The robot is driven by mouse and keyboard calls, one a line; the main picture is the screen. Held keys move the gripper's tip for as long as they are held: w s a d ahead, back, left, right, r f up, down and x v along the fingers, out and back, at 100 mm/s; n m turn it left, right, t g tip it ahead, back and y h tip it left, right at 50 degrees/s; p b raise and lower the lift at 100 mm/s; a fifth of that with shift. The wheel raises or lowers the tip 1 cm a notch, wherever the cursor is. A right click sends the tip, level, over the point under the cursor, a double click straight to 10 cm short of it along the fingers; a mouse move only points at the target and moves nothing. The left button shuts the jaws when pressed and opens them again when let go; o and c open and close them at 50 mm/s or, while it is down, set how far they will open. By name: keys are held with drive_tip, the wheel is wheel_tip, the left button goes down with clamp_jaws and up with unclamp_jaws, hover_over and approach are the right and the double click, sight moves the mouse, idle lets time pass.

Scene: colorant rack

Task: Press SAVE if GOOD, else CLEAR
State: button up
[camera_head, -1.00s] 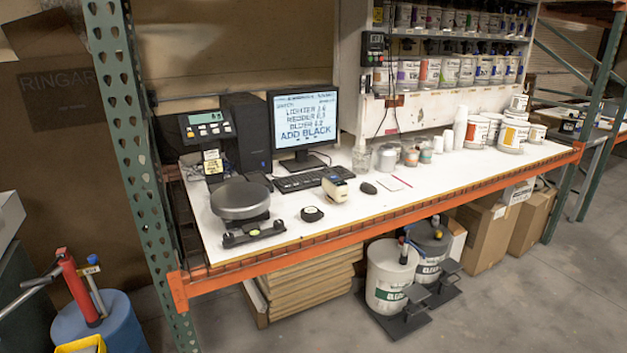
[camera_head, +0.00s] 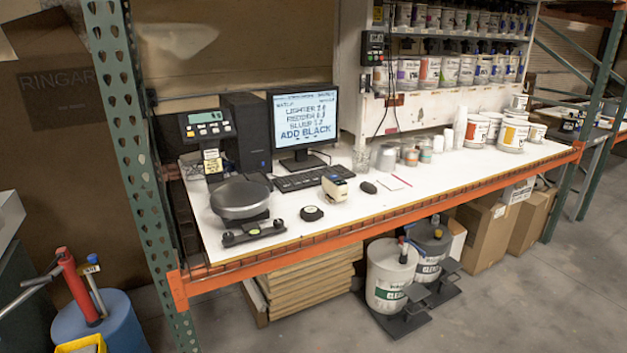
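The monitor (camera_head: 304,118) stands on the white bench. Its screen shows several lines of text, seemingly LIGHTER, REDDER and BLUER with small figures, and ADD BLACK in large letters at the bottom. I see no word GOOD on it. A keyboard (camera_head: 312,178) lies in front of the monitor. A scale display unit (camera_head: 207,125) with a small lit screen and buttons stands to the left, with paper labels below it. I cannot read any SAVE or CLEAR button. My gripper is not in view.
A round scale plate (camera_head: 240,197), a black puck (camera_head: 312,213), a handheld device (camera_head: 335,189) and a mouse (camera_head: 369,187) sit on the bench (camera_head: 420,195). White tubs (camera_head: 512,136) stand at right. Orange beam (camera_head: 400,214) edges the bench. Buckets (camera_head: 390,275) stand below; floor at right is clear.

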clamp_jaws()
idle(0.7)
